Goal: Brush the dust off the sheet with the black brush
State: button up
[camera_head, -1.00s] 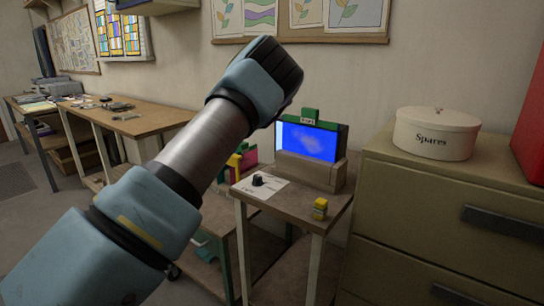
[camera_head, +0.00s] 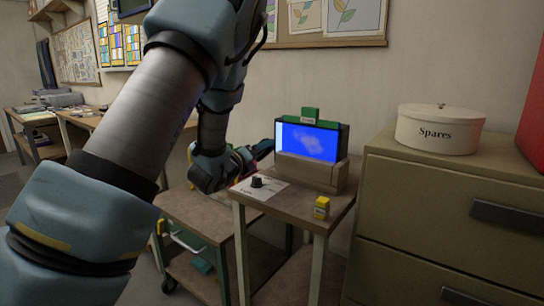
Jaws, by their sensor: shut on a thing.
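A blue sheet (camera_head: 291,140) stands upright in a dark frame behind a wooden block (camera_head: 311,172) on the small table. A paler, cloudy patch, which looks like dust, covers its middle and right. My gripper (camera_head: 249,153) is just left of the sheet, seen from behind and partly hidden by my arm. It is shut on a dark thing that looks like the black brush (camera_head: 263,148). The brush's end is close to the sheet's left edge; I cannot tell whether it touches.
A green labelled clip (camera_head: 310,116) tops the frame. A black knob-like piece (camera_head: 257,181) sits on a white card (camera_head: 270,190), and a yellow pot (camera_head: 321,208) is at the table's front right. A drawer cabinet (camera_head: 440,210) with a Spares tin (camera_head: 438,130) stands right.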

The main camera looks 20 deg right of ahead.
aim_at(272, 150)
jog(key=shift+m+g+h, duration=0.7)
jog(key=shift+h, duration=0.2)
jog(key=s+d, duration=0.1)
jog(key=s+d+r, duration=0.1)
jog(key=shift+s+d+r, duration=0.1)
jog(key=shift+s+d, duration=0.25)
jog(key=shift+p+x, duration=0.8)
jog(key=shift+x, duration=2.1)
jog(key=shift+b+x, duration=0.4)
jog(key=shift+x, duration=0.55)
jog(key=shift+d, duration=0.1)
jog(key=shift+s+d+b, duration=0.45)
jog(key=shift+s, duration=0.35)
jog(key=shift+s+d+b, duration=0.45)
jog(key=shift+s, duration=0.35)
jog(key=shift+s+d+b, duration=0.45)
jog(key=shift+s, duration=0.3)
jog(key=shift+s+d+b, duration=0.25)
jog(key=shift+s+d, duration=0.05)
jog(key=shift+s, duration=0.25)
jog(key=shift+s+d+b, duration=0.2)
jog(key=shift+s+d, duration=0.1)
jog(key=shift+s, duration=0.2)
jog(key=shift+s+d+b, duration=0.35)
jog(key=shift+s+d, duration=0.05)
jog(key=shift+s, duration=0.4)
jog(key=shift+s+d+b, duration=0.35)
jog(key=shift+s+d, duration=0.05)
jog(key=shift+s, duration=0.4)
jog(key=shift+b, duration=0.35)
